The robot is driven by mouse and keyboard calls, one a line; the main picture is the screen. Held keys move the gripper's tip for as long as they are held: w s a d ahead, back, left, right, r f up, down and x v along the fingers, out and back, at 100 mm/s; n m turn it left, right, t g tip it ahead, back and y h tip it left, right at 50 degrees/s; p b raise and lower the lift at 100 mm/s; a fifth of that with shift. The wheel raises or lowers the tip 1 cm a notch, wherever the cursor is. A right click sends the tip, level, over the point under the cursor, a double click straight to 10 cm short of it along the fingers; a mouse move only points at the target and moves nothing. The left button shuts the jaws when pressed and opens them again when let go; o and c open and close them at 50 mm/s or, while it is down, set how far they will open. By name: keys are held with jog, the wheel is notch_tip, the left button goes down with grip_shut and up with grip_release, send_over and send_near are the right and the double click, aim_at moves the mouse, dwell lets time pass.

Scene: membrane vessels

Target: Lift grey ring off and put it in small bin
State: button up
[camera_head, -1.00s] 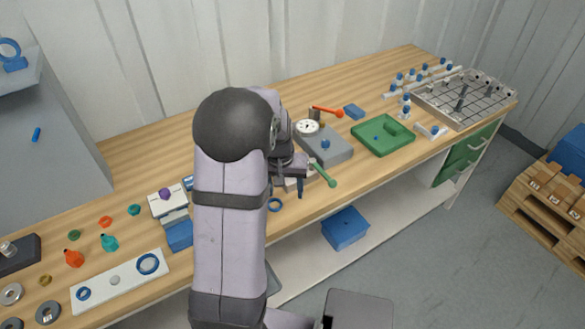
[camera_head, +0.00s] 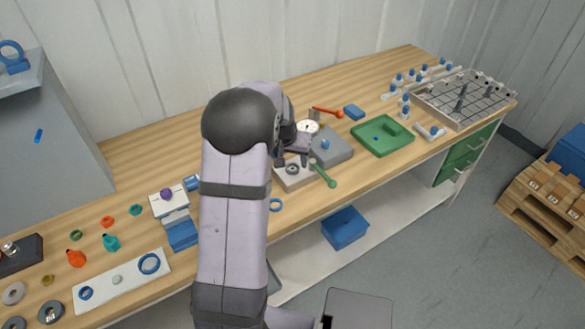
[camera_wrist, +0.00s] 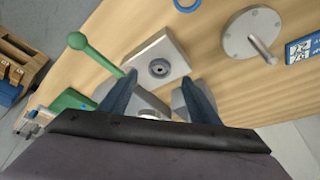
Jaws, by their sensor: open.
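A grey ring (camera_head: 292,169) sits flat on a pale square block (camera_head: 290,181) on the bench. In the wrist view the ring (camera_wrist: 159,68) lies at the middle of the silver block (camera_wrist: 176,52), around a dark centre. My gripper (camera_head: 292,160) is just behind and above the block in the head view. In the wrist view its two blue-grey fingers (camera_wrist: 158,92) are spread apart with nothing held between them; the ring lies beyond their tips.
A green ball-ended rod (camera_head: 323,174) leans close beside the block. A grey box with a blue knob (camera_head: 331,148) and a green tray (camera_head: 383,136) stand to the right. A blue ring (camera_head: 276,205) lies near the front edge. Loose grey washers (camera_head: 50,312) lie far left.

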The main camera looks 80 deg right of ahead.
aim_at(293, 169)
jog(key=shift+p+x, duration=1.3)
jog(key=shift+x, duration=1.25)
jog(key=c, duration=1.1)
